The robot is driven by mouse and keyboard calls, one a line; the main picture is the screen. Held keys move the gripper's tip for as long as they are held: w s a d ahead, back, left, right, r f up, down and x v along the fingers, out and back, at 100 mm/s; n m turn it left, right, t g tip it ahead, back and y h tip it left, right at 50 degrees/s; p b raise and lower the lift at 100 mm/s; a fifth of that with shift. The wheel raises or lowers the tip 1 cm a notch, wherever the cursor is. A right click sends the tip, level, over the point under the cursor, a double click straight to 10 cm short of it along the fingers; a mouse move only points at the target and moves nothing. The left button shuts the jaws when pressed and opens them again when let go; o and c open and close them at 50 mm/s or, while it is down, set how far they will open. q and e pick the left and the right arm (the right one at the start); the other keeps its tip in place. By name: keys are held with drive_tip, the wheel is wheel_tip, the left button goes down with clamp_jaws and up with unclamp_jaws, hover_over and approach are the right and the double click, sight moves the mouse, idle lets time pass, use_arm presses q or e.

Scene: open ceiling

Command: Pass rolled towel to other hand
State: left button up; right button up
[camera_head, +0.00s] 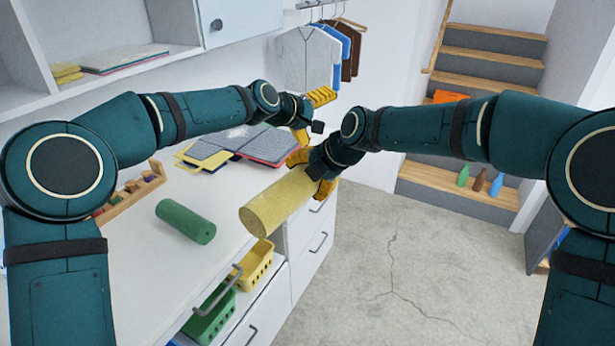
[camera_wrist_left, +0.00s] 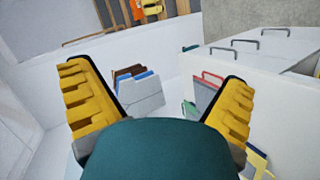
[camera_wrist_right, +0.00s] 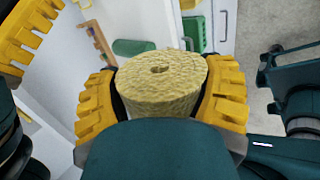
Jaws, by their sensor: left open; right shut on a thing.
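The yellow rolled towel (camera_head: 276,203) is held in the air beside the front edge of the counter. My right gripper (camera_head: 311,174) is shut around the towel's far end, with the rest reaching toward the lower left. In the right wrist view the towel (camera_wrist_right: 163,75) sits between both yellow fingers, its round end with a small centre hole facing up. My left gripper (camera_head: 313,116) is open and empty, farther back and above the right one. The left wrist view shows its fingers spread wide (camera_wrist_left: 160,100) with nothing between them. One of its fingers shows at upper left in the right wrist view.
A green roll (camera_head: 186,221) lies on the white counter (camera_head: 140,265).

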use_arm(q)
drive_tip(key=w+a+f+n+t+y, duration=0.35)
drive_tip(key=a+f+n+y, duration=0.45)
drive_tip(key=a+f+n, duration=1)
drive_tip(key=s+d+f+m+g+h, duration=0.25)
drive_tip(key=s+f+m+g, duration=0.25)
drive_tip(key=s+f+m, duration=1)
drive_tip(key=s+d+f+m+g, duration=0.1)
drive_tip(key=s+f+m+g, duration=0.1)
drive_tip(key=s, duration=0.6)
drive_tip(key=s+d+f+m+g, duration=0.1)
drive_tip(key=s+f+m, duration=0.2)
drive_tip(key=s, duration=0.6)
drive_tip(key=s+d+f+m+g, duration=0.2)
drive_tip(key=s+f, duration=0.2)
drive_tip(key=s, duration=0.5)
drive_tip(key=shift+f+m+g+h, duration=0.3)
drive_tip(key=shift+f+g+h, duration=0.05)
drive_tip(key=shift+f+h, duration=0.1)
drive_tip(key=shift+d, duration=0.1)
